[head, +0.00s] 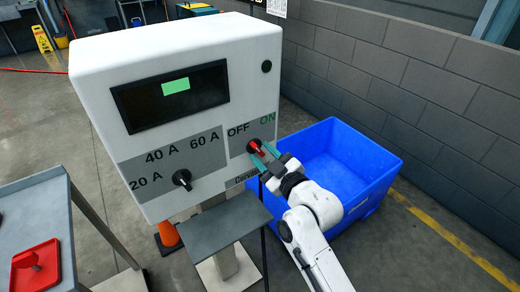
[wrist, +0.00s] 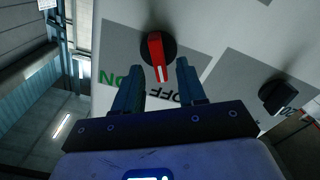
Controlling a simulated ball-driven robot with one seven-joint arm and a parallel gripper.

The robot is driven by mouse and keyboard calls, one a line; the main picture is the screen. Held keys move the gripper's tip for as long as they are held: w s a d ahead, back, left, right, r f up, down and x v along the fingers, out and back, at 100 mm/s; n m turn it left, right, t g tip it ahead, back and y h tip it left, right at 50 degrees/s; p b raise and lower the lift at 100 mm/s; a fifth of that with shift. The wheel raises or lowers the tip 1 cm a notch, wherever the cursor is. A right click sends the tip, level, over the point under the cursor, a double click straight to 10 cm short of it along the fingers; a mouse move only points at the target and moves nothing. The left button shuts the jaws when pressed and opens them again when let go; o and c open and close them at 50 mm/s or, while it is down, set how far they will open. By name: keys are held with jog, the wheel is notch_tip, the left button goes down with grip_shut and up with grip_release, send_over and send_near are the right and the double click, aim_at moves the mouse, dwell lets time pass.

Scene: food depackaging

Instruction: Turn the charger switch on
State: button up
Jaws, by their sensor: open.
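The charger (head: 195,50) is a white box with a dark screen. Its switch (head: 254,146) is a red handle on a black round base, under the OFF and ON labels at the right of the panel. In the wrist view the red handle (wrist: 156,58) points towards the labels, with its white-marked end nearer OFF than ON. My gripper (head: 263,154) is open at the switch, with teal fingers either side of the handle's end. In the wrist view the gripper (wrist: 160,72) shows a gap on both sides of the handle; contact is not visible.
A black dial (head: 182,178) with ampere labels sits left of the switch. A grey shelf (head: 225,222) juts out below the panel. A blue bin (head: 350,165) stands behind my arm, near a grey block wall. A grey table (head: 40,205) holds a red item at left.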

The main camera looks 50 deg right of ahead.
jog(key=shift+x, duration=1.05)
grip_shut()
